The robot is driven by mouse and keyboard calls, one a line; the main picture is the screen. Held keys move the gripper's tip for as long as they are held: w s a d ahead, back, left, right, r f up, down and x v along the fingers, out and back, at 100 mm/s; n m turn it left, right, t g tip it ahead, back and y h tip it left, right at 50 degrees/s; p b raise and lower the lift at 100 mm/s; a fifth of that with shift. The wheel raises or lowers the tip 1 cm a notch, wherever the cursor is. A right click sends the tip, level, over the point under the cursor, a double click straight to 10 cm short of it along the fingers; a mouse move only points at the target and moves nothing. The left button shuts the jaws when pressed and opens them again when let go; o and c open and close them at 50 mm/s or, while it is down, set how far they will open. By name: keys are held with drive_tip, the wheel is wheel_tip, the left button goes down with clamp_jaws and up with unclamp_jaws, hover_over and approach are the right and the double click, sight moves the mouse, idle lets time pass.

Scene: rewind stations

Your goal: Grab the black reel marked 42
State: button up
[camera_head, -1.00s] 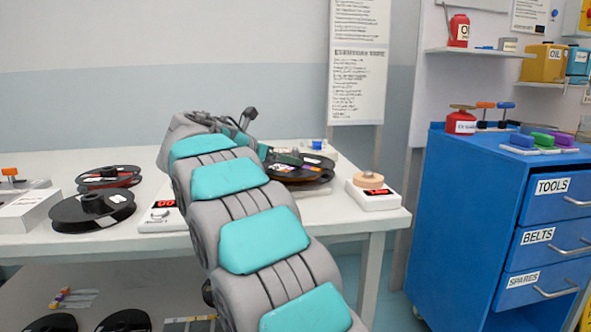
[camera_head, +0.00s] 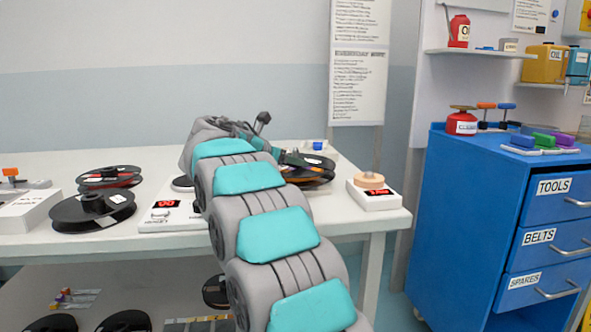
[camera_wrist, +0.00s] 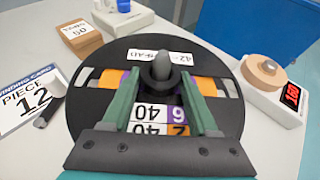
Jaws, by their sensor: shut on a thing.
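The black reel (camera_wrist: 205,65) with a white label starting "42", seen upside down, fills the middle of the wrist view. It has orange windings and purple, white and orange number tags. My gripper (camera_wrist: 161,72) has its two green fingers on either side of the reel's central hub and is shut on it. In the head view the reel (camera_head: 318,178) shows at the table's right part, partly hidden by my arm. I cannot tell whether it is clear of the table.
A white scale (camera_head: 375,200) with a tan roll stands right of the reel. Another white display unit (camera_head: 165,215) stands left of my arm. Black reels (camera_head: 93,211) and (camera_head: 109,177) lie at the left. A blue drawer cabinet (camera_head: 465,225) stands to the right.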

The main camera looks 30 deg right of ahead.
clamp_jaws()
drive_tip(key=shift+r, duration=0.15)
